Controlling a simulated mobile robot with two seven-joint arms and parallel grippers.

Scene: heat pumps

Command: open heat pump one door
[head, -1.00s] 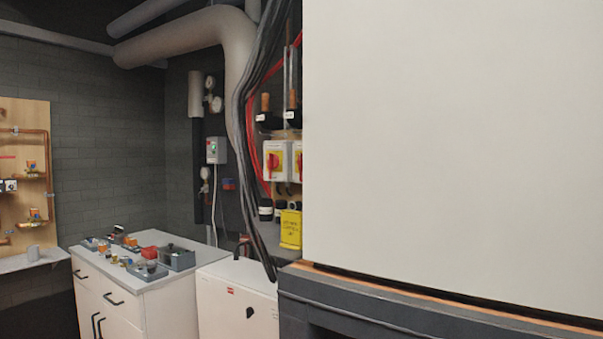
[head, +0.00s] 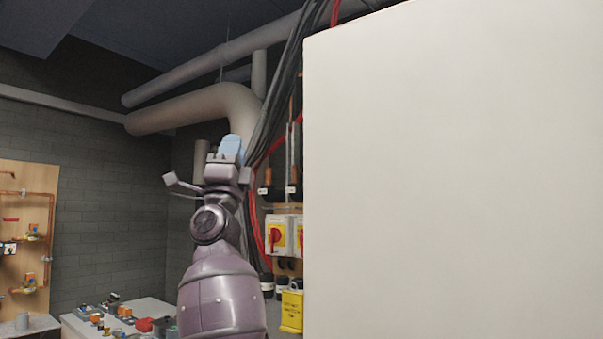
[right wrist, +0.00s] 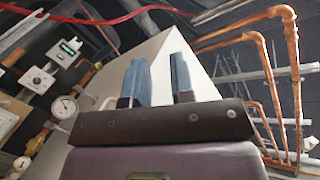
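A large plain cream-white cabinet, which looks like the heat pump (head: 450,180), fills the right half of the head view. I see no door seam or handle on this face. My right gripper (head: 230,148) is raised to the left of the cabinet, in front of the pipes and cables. In the right wrist view, the two blue fingers of the right gripper (right wrist: 160,78) stand apart with nothing between them. The cabinet (right wrist: 108,80) rises behind the fingers there; I cannot tell how far off it is. My left gripper is not in view.
Thick grey pipes (head: 190,105) and black cables run behind my arm. A counter (head: 75,325) with small parts stands low left. Copper pipes (right wrist: 283,75) and gauges (right wrist: 64,106) show in the wrist view.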

